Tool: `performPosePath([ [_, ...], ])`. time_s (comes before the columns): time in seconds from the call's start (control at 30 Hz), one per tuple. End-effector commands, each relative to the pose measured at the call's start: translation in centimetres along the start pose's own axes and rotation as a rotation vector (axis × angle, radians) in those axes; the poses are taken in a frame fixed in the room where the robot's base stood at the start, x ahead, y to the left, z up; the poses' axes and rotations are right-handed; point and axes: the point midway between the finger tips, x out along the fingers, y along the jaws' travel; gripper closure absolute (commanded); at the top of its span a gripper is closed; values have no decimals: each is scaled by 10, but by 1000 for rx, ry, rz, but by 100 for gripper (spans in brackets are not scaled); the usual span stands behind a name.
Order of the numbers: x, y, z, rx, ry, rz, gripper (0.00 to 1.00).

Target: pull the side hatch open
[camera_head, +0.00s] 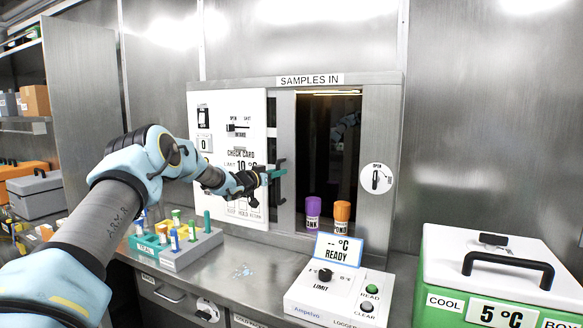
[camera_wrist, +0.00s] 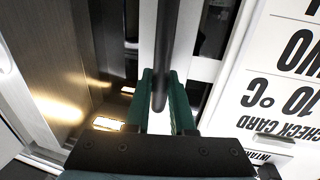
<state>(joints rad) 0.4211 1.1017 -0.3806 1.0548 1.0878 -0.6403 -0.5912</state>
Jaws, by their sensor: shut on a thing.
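The side hatch sits in the metal wall under a "SAMPLES IN" sign (camera_head: 309,80). A narrow metal edge of its sliding door (camera_head: 285,125) shows at the left of a tall dark opening (camera_head: 318,150), so the hatch stands open. Its upright dark handle bar (camera_wrist: 168,45) runs between my fingers in the wrist view. My gripper (camera_head: 276,172), with teal fingers, is at the door's edge and is shut on the bar; the fingers also show in the wrist view (camera_wrist: 165,100). The rest of the door is hidden behind the white panel and my gripper.
A purple-capped vial (camera_head: 312,208) and an orange-capped vial (camera_head: 342,212) stand at the opening's foot. A white check-card panel (camera_head: 225,110) is left of it. A vial rack (camera_head: 190,250), a logger box (camera_head: 335,300) and a green cooler (camera_head: 480,250) occupy the counter.

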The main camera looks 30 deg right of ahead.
Motion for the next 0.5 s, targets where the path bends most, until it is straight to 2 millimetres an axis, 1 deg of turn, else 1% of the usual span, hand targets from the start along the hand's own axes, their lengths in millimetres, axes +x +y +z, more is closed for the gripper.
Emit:
performPosePath([
  [0.03, -1, -5, -2, 0, 0, -2, 100],
  [0.13, -2, -10, -1, 1, 0, -1, 100],
  [0.5, -2, -11, 0, 0, 1, 0, 100],
])
